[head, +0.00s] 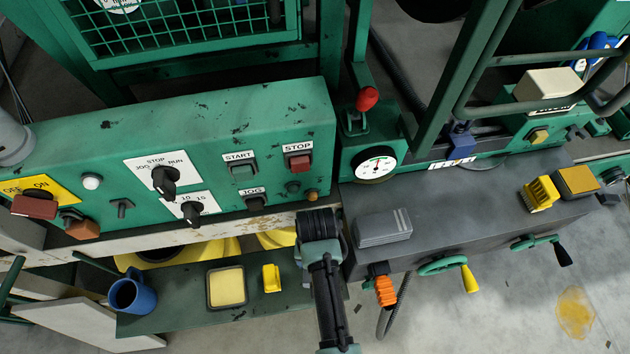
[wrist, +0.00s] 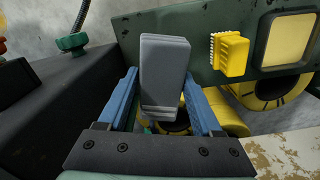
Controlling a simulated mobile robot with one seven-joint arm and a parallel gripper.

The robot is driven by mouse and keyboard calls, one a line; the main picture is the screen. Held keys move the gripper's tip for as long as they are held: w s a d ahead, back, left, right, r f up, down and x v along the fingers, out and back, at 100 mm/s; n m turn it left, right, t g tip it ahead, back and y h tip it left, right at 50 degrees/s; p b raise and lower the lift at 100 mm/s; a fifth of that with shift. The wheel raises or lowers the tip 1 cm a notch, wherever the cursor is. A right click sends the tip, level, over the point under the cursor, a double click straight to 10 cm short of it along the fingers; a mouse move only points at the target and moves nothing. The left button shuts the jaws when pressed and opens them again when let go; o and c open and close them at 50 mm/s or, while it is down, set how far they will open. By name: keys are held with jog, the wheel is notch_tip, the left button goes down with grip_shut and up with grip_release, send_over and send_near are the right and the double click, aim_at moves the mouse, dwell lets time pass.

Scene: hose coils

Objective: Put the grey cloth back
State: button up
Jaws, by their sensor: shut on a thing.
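My gripper (wrist: 160,100) is shut on the grey cloth (wrist: 165,75), a pale grey folded slab standing between its two blue fingers in the wrist view. In the head view my gripper (head: 318,228) is by the left end of the dark machine bed, above the gap beside the green shelf (head: 180,310). The held cloth cannot be made out there, as my gripper and wrist hide it.
The shelf carries a blue mug (head: 132,294), a yellow pad in a tray (head: 227,287) and a yellow brush (head: 271,278). A grey ribbed block (head: 383,228) lies on the bed (head: 470,208). An orange handle (head: 386,291) and handwheels jut from its front. Yellow hose coils (wrist: 280,88) lie below the shelf.

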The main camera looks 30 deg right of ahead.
jog(key=shift+s+r, duration=0.1)
jog(key=shift+f+b, duration=1.95)
jog(key=shift+f, duration=1.1)
jog(key=shift+f, duration=0.55)
jog(key=o, duration=1.2)
jog(key=shift+o, duration=0.2)
jog(key=shift+r, duration=0.1)
jog(key=shift+r+p, duration=3.95)
jog(key=shift+p, duration=0.05)
